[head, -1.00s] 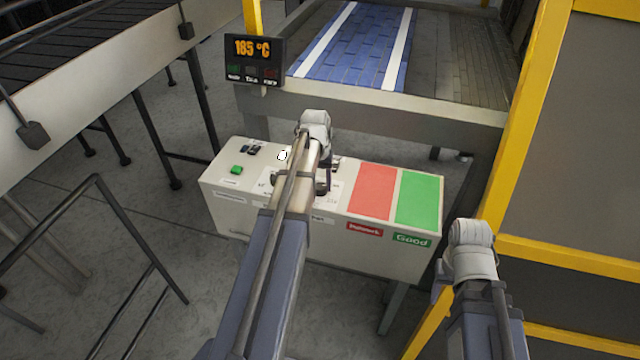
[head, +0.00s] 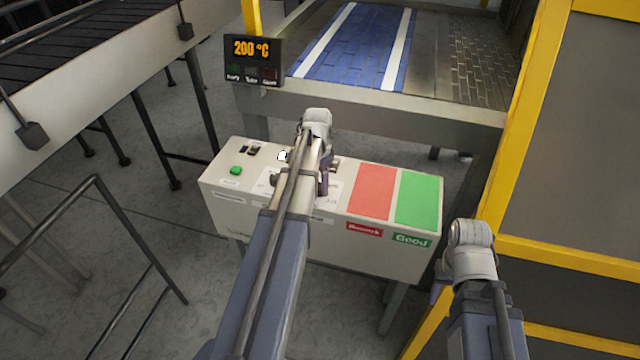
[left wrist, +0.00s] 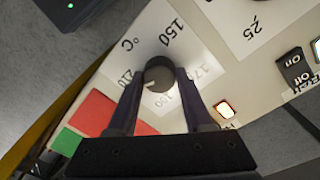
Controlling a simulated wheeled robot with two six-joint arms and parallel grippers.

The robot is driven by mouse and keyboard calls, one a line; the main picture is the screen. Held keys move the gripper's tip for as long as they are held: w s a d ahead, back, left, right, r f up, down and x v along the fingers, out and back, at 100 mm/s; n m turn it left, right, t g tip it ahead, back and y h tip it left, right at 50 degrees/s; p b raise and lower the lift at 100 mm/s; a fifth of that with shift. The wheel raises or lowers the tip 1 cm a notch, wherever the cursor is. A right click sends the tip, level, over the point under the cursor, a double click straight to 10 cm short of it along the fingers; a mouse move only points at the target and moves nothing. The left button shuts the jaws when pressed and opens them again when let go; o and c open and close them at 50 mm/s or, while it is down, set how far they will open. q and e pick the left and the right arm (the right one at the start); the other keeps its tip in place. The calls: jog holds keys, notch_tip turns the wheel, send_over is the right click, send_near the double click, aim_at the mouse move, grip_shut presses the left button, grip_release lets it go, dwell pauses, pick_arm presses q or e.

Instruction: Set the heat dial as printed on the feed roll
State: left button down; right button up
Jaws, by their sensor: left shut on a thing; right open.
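The heat dial (left wrist: 160,76) is a dark round knob on a white scale plate in the left wrist view. The plate shows 150, 170, a partly covered number and 210, with a °C mark. My left gripper (left wrist: 158,90) is shut on the dial, one finger on each side. In the head view my left arm hides the dial from above. The display (head: 253,60) reads 200 °C in orange. My right gripper is at the lower right, its fingers mostly hidden behind the wrist (head: 470,250), away from the panel. I cannot make out the feed roll.
The control box (head: 330,235) carries a green button (head: 236,170), switches (head: 252,149), a red pad (head: 373,190) and a green pad (head: 418,200). A lit button (left wrist: 225,108) is near the dial. A yellow frame (head: 500,170) stands at right. A conveyor (head: 350,50) lies behind.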

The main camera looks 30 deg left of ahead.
aim_at(320, 185)
pick_arm(q)
jog(key=shift+m, duration=0.9)
jog(key=shift+c, duration=1.5)
grip_release()
jog(key=shift+r, duration=0.1)
jog(key=r+p, duration=0.7)
jog(key=p, duration=0.1)
jog(key=shift+w+a+r, duration=0.15)
jog(key=shift+a+r, duration=0.05)
jog(key=shift+r, duration=0.15)
